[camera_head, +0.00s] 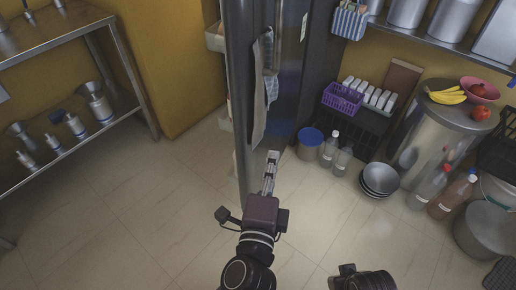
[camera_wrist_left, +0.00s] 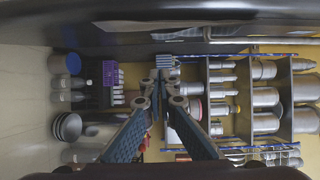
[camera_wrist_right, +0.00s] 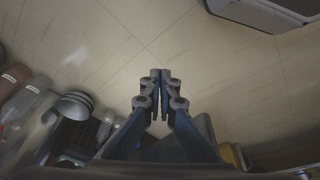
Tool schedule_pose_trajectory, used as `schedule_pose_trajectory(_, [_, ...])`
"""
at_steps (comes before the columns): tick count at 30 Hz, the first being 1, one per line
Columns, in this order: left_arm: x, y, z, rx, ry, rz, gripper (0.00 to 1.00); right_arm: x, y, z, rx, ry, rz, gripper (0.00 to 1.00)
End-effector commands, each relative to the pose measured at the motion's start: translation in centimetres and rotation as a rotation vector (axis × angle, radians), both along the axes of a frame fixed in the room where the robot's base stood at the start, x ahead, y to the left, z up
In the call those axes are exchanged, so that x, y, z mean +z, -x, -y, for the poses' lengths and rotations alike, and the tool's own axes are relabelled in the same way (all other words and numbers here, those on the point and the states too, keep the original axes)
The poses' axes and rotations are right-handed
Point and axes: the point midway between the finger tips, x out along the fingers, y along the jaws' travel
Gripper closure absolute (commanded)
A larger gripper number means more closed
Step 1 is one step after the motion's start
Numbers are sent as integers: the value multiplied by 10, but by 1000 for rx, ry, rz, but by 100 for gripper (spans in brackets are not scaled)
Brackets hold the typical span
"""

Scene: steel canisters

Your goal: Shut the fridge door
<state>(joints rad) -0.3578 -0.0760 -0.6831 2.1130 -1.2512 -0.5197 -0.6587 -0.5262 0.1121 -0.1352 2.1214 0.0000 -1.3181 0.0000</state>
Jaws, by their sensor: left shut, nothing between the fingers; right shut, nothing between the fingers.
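The dark fridge door (camera_head: 240,60) stands open, seen nearly edge-on in the head view. Pale door bins (camera_head: 216,38) show on its left side, and cloths (camera_head: 260,90) hang on its right side. My left gripper (camera_head: 272,160) is shut and empty, low on the door's right side. In the left wrist view my left fingertips (camera_wrist_left: 164,72) are just below a dark surface (camera_wrist_left: 60,25); contact cannot be told. My right gripper (camera_wrist_right: 160,78) is shut and empty above the bare floor. The fridge's inside is hidden.
A steel rack (camera_head: 60,45) with metal vessels stands at the left. At the right are a purple basket (camera_head: 343,98), a blue-lidded tub (camera_head: 310,138), bottles (camera_head: 330,148), stacked bowls (camera_head: 379,179) and a steel drum (camera_head: 430,130). The tiled floor (camera_head: 150,215) left of the door is clear.

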Motion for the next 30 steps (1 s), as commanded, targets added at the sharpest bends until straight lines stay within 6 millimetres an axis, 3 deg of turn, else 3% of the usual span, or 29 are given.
schedule_pose_trajectory(3, [11,-1,-3,11,-9,27,100,3,0,0,0,1,2,100])
schedule_pose_trajectory(8, [13,-16,-1,11,-9,29,100,-1,0,0,0,0,-2,100])
schedule_pose_trajectory(22, [12,-100,9,11,-9,27,100,-10,0,0,1,0,-4,100])
schedule_pose_trajectory(30, [12,-111,-24,10,-10,26,100,-22,1,-1,2,0,-10,100])
